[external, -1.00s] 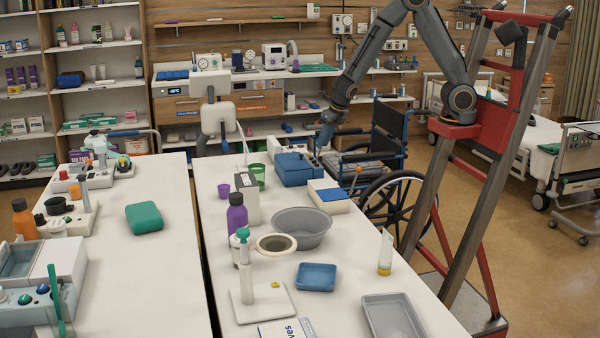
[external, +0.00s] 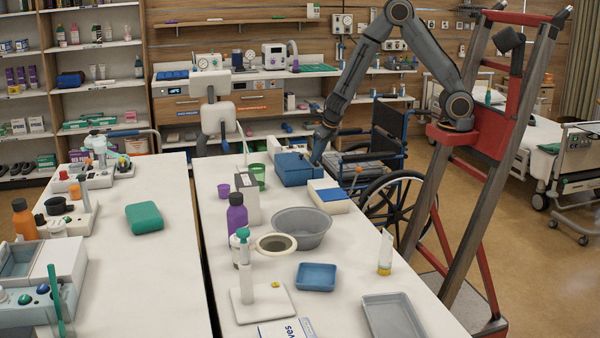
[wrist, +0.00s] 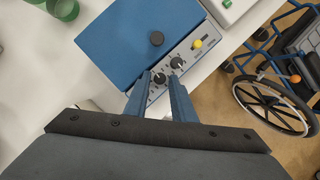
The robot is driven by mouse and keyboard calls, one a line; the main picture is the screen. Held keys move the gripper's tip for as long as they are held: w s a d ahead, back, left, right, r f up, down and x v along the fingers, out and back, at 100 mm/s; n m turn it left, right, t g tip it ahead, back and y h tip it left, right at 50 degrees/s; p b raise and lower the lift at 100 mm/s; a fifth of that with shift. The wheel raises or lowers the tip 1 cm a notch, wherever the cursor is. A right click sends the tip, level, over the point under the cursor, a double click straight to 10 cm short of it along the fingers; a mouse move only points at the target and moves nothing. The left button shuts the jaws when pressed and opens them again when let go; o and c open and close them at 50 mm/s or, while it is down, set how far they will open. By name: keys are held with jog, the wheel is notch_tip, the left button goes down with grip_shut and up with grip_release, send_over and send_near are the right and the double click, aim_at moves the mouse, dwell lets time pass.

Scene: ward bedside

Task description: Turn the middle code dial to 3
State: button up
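The blue box (external: 293,170) stands on the long white table. The nearer end of the panel is hidden by my gripper. My gripper (wrist: 160,82) points down at the panel, its fingers apart on either side of the nearer dial. The numbers are too small to read.
A yellow button (wrist: 197,44) sits farther along the panel. Green cups (wrist: 62,8) and a white-and-blue box (external: 332,196) stand near the blue box. A wheelchair (wrist: 270,100) is beside the table edge. A grey basin (external: 303,226) stands in front.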

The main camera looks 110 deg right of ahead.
grip_shut()
jog(key=shift+m, duration=0.4)
jog(key=m, duration=0.1)
jog(key=m+g, duration=0.1)
jog(key=m, duration=0.1)
jog(key=m+h+p, duration=0.1)
jog(key=shift+w+a+g, duration=0.15)
jog(key=shift+w+g, duration=0.15)
jog(key=shift+w+m+g+p, duration=0.15)
jog(key=shift+m+g+p, duration=0.45)
jog(key=shift+m, duration=1.4)
grip_release()
